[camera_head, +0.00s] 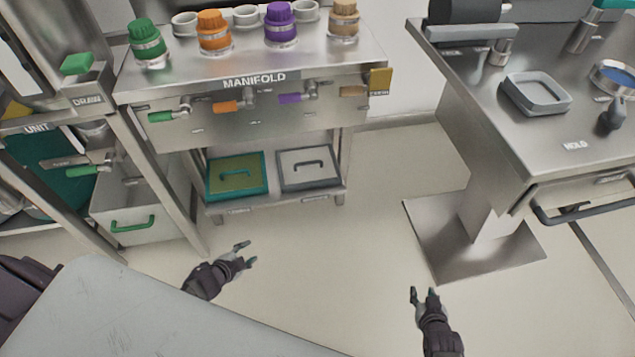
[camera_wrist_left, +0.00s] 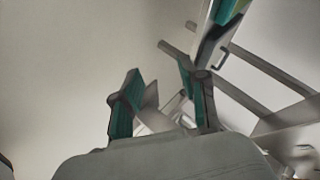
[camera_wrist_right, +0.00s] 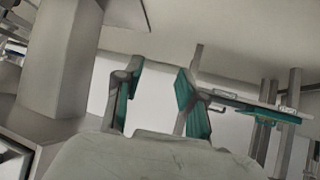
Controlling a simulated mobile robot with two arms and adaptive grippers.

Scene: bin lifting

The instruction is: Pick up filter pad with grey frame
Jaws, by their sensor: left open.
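The filter pad with the grey frame (camera_head: 308,168) lies on the lower shelf of the manifold stand, at the right, with a dark handle on its pale face. A pad with a green frame (camera_head: 237,176) lies beside it on the left. My left gripper (camera_head: 246,254) is open and empty, in front of the shelf and apart from both pads. My right gripper (camera_head: 422,294) is open and empty over the floor, further right and nearer to me. In the left wrist view the open left fingers (camera_wrist_left: 160,105) hold nothing. In the right wrist view the right fingers (camera_wrist_right: 155,105) are apart too.
The manifold stand (camera_head: 250,77) carries several coloured-cap bottles. At the right, a steel table (camera_head: 480,110) on a pedestal holds a grey tray (camera_head: 536,93). Open floor lies between stand and pedestal.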

